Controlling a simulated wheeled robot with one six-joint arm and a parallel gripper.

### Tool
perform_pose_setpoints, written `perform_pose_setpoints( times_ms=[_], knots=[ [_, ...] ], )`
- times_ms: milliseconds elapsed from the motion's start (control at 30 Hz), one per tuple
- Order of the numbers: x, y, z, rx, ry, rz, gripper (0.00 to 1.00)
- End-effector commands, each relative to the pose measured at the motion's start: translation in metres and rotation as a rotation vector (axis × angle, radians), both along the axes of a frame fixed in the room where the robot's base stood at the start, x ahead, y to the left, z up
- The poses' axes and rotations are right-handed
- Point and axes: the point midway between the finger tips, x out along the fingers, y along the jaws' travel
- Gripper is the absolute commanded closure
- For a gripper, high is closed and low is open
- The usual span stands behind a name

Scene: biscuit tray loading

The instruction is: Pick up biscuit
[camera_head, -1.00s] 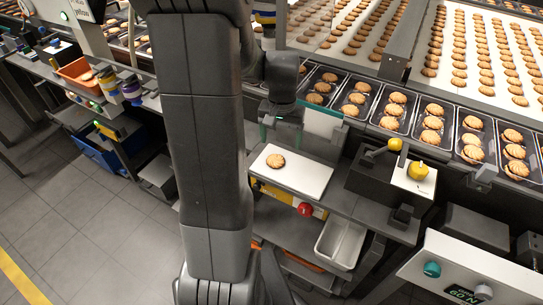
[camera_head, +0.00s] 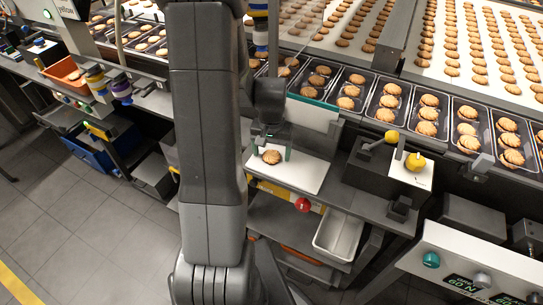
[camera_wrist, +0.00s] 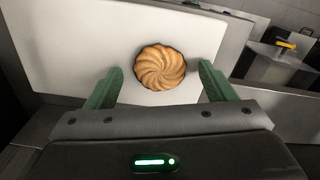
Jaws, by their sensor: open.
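A round golden biscuit (camera_wrist: 160,67) with a swirled top lies on a white board (camera_wrist: 92,30) in the wrist view. In the head view the same biscuit (camera_head: 271,157) lies on the white board (camera_head: 308,176). My gripper (camera_wrist: 161,80) is open, with one green finger on each side of the biscuit and a gap between each finger and the biscuit. In the head view my gripper (camera_head: 271,153) is low over the board at the biscuit. I cannot tell the exact height of the fingertips above the board.
Black trays with biscuits (camera_head: 389,101) line the conveyor behind the board. A dark block with a yellow knob (camera_head: 415,161) stands to the right. A red button (camera_head: 302,205) and an empty light bin (camera_head: 339,234) are below the board.

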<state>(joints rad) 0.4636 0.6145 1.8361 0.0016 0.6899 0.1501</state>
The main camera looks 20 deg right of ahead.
Motion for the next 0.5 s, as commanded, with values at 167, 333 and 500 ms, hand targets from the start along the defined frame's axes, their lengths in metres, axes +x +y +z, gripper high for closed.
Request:
perform_pose_setpoints(
  times_ms=[167, 333, 500],
  knots=[
    [0.0000, 0.0000, 0.0002, 0.000, 0.000, 0.000, 0.47],
    [0.0001, -0.0001, 0.0003, 0.000, 0.000, 0.000, 0.58],
    [0.0001, -0.0001, 0.0005, 0.000, 0.000, 0.000, 0.58]
  ],
)
